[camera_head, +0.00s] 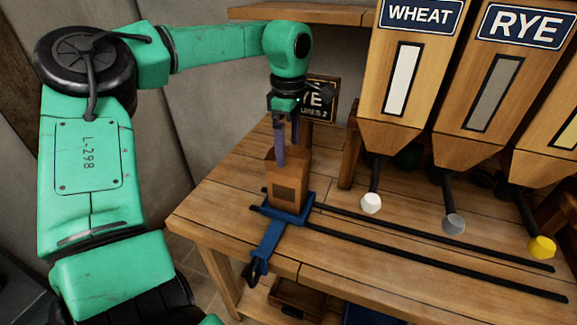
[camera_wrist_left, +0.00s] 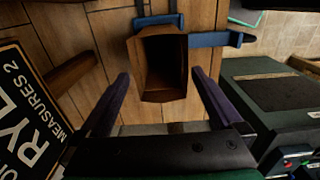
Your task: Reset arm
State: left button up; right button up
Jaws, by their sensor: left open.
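My left gripper (camera_head: 287,155) points down just above a brown open-topped box (camera_head: 288,188). Its jaws are open and hold nothing. In the left wrist view, the left gripper (camera_wrist_left: 160,80) shows one purple finger on each side of the box (camera_wrist_left: 163,68), with gaps between the fingers and its walls. The box looks empty inside and stands upright in a blue carriage (camera_head: 268,243) on the wooden workbench. My right gripper is not in view.
Two black rails (camera_head: 430,236) run right from the carriage along the workbench (camera_head: 335,245). Above stand the wheat hopper (camera_head: 384,110) and the rye hopper (camera_head: 461,125), with knobbed levers below. A black sign (camera_head: 321,96) stands close behind my gripper.

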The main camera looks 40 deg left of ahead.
pick_arm(q)
notch_tip(320, 180, up, 5)
jog(key=shift+f, duration=0.15)
dwell(0.3)
